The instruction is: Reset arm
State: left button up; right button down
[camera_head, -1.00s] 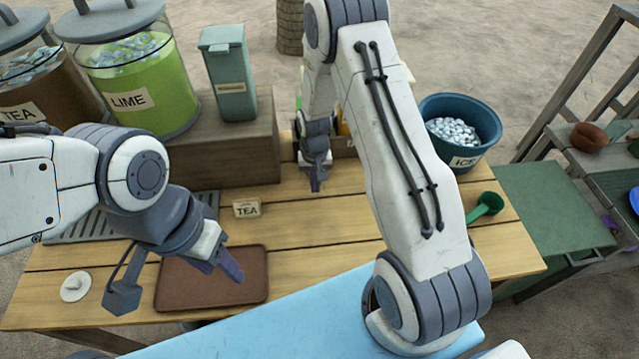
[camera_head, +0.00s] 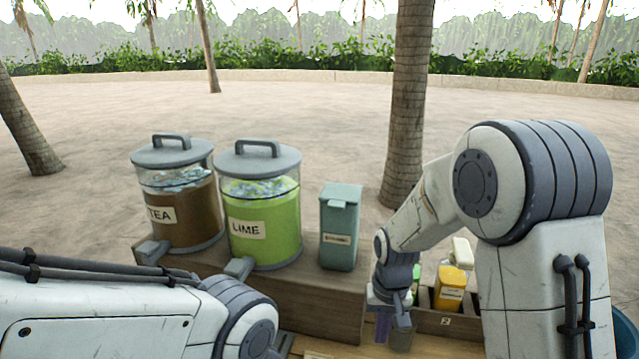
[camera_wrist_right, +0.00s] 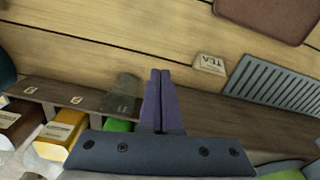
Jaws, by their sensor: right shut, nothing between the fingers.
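My right gripper (camera_head: 382,326) points down at the back of the table, in front of the wooden bottle rack. In the right wrist view its two purple fingers (camera_wrist_right: 160,100) lie together with nothing between them. A small grey see-through cup (camera_wrist_right: 126,92) is right beside the fingers. My left arm comes in at the lower left of the head view, but its gripper is outside the picture.
Tea (camera_head: 178,205) and lime (camera_head: 264,225) dispensers and a teal container (camera_head: 340,228) stand at the back. A yellow bottle (camera_head: 450,288) is in the rack. The wrist view shows a TEA sign (camera_wrist_right: 208,66), slotted grate (camera_wrist_right: 275,85), brown tray (camera_wrist_right: 268,14) and bare planks.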

jog(key=s+a+r+n, duration=0.3)
jog(key=s, duration=0.4)
jog(key=s+a+r+n, duration=0.2)
jog(key=s+a+r, duration=0.1)
jog(key=s, duration=0.5)
jog(key=s+a+r+n, duration=0.3)
jog(key=s, duration=0.5)
jog(key=shift+a+r+n+y, duration=0.25)
jog(key=shift+r+n+y, duration=0.05)
jog(key=shift+r+y, duration=0.1)
